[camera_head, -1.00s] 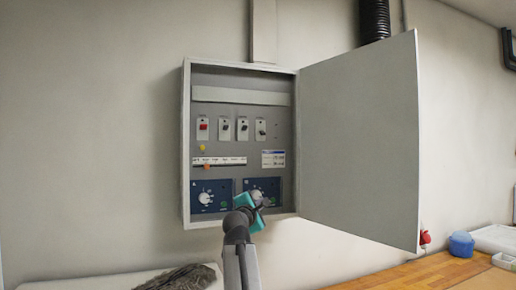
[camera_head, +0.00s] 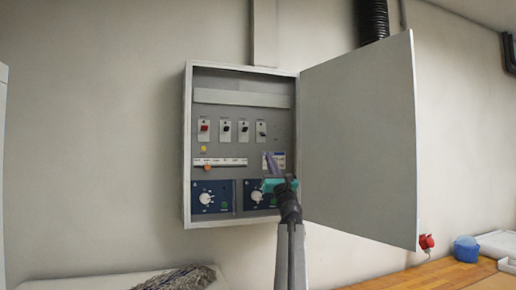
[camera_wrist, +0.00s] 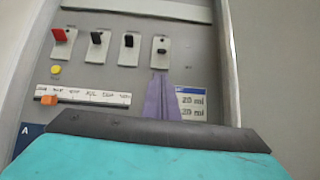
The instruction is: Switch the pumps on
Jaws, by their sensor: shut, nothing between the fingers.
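An open grey cabinet (camera_head: 187,150) on the wall holds a row of toggle switches. The red switch (camera_head: 204,128) is at the left, with black switches (camera_head: 225,128) and (camera_head: 244,128) beside it. In the wrist view the red lever (camera_wrist: 60,35) and the two black levers (camera_wrist: 97,38) sit high on their plates. The rightmost black switch (camera_wrist: 161,50) has its lever lower on its plate. My gripper (camera_wrist: 161,76) is shut and empty, its purple fingers just below that rightmost switch. Whether they touch it I cannot tell. In the head view my gripper (camera_head: 268,155) covers part of a label.
Two blue dial panels (camera_head: 211,197) lie at the cabinet's bottom; my wrist partly hides the right one. A slider strip (camera_head: 220,162) and yellow button (camera_head: 204,149) sit below the switches. The open door (camera_head: 357,145) blocks the right side. A wooden bench (camera_head: 450,272) stands lower right.

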